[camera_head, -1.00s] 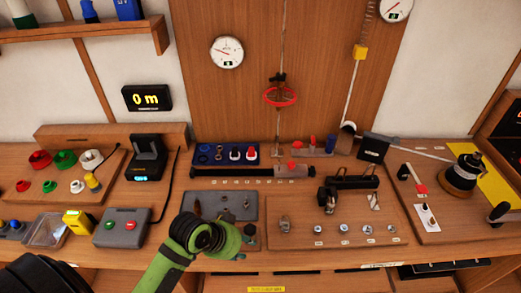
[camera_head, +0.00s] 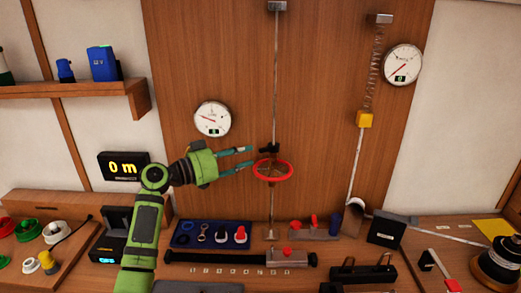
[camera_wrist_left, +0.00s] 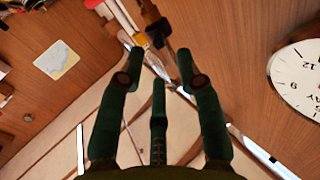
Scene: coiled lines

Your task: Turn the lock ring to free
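A red ring (camera_head: 272,179) with dark parts inside it sits around a thin vertical line (camera_head: 276,75) in front of the wooden back panel. A small black fitting (camera_head: 269,150) is on the line just above the ring. My left gripper (camera_head: 252,157) is just left of the ring, its fingers apart and pointing right towards the line. It looks empty and not clearly touching the ring. In the left wrist view, the fingers (camera_wrist_left: 160,62) are spread, with a dark fitting beyond their tips. My right gripper is not in view.
Two round dials (camera_head: 212,119) hang on the panel. Below are a blue tray (camera_head: 205,236) and a bench with several tools.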

